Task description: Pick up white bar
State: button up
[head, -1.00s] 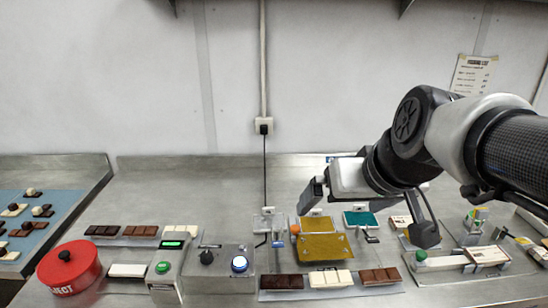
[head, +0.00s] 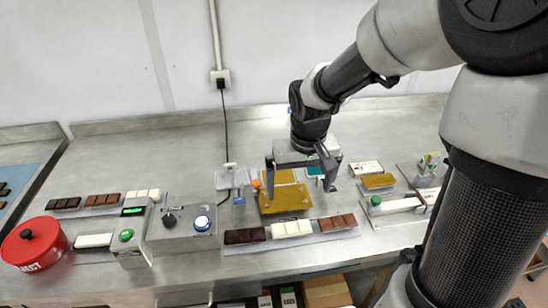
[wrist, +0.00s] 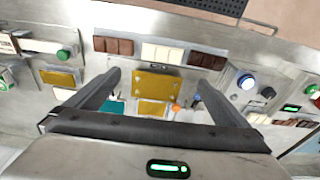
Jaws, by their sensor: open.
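A white segmented bar (head: 291,228) lies between a dark brown bar (head: 245,236) and a lighter brown bar (head: 337,222) on the front tray (head: 293,242). In the wrist view the white bar (wrist: 162,53) is beyond the fingertips, near the top. A second white bar (head: 143,195) lies on the back left tray, partly behind the green-lit box. My gripper (head: 301,184) is open and empty above the yellow mould plates, behind the front tray. In the wrist view its two fingers (wrist: 154,75) are spread apart and touch no bar.
Yellow plates (head: 286,199) lie just behind the front tray. A fixture with a green knob (head: 376,201) is right.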

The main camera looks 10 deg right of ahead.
aim_at(291, 227)
jog(key=f+b, duration=0.1)
jog(key=f, duration=0.4)
jog(key=w+f+b, duration=0.1)
jog(key=f, duration=0.5)
jog(key=w+f+b, duration=0.1)
jog(key=f, duration=0.5)
jog(key=shift+w+a+f+b, duration=0.2)
jog(key=shift+a+b, duration=0.1)
jog(key=shift+b, duration=0.1)
jog(key=c, duration=0.8)
jog(key=shift+o, duration=0.2)
jog(key=shift+r, duration=0.25)
notch_tip(291, 227, up, 9)
jog(key=p, duration=0.2)
jog(key=w+f+b, duration=0.2)
jog(key=w+b, duration=0.3)
jog(key=w, duration=0.7)
jog(key=shift+s+d+f+b, duration=0.1)
jog(key=shift+f+b, duration=0.9)
jog(key=shift+f, duration=0.55)
jog(key=shift+s+f+b, duration=0.1)
jog(key=shift+f+b, duration=0.9)
jog(key=shift+f, duration=0.55)
